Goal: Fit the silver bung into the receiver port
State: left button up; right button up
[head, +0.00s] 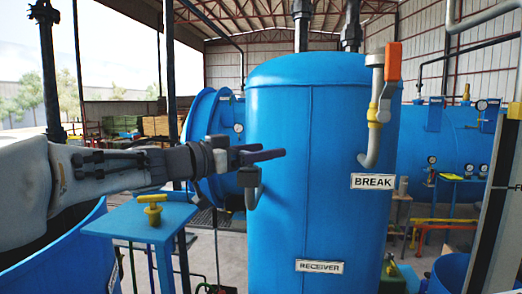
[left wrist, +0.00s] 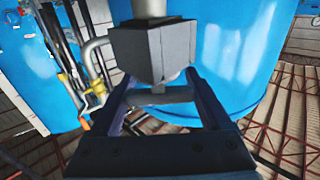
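My left gripper (head: 268,153) reaches in from the left in front of the large blue receiver tank (head: 310,115). Its dark fingers sit just above the grey box-shaped receiver port (head: 249,177), at the end of a bent pipe. In the left wrist view, which is upside down, the fingers (left wrist: 160,82) are apart, with a grey bar-like piece spanning them, apparently the silver bung (left wrist: 160,96). It lies close to the port (left wrist: 152,50); whether any part is inside is hidden. My right gripper is not in view.
A blue stand (head: 115,222) with a yellow knob (head: 152,208) stands below my left arm. Another blue vessel (head: 455,150) lies behind at right.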

pick_arm(q)
jog(key=shift+o, duration=0.6)
jog(key=shift+s+a, duration=0.1)
jog(key=shift+a, duration=0.05)
jog(key=b+v, duration=0.3)
jog(key=v, duration=0.7)
jog(key=shift+b, duration=0.4)
jog(key=shift+r, duration=0.1)
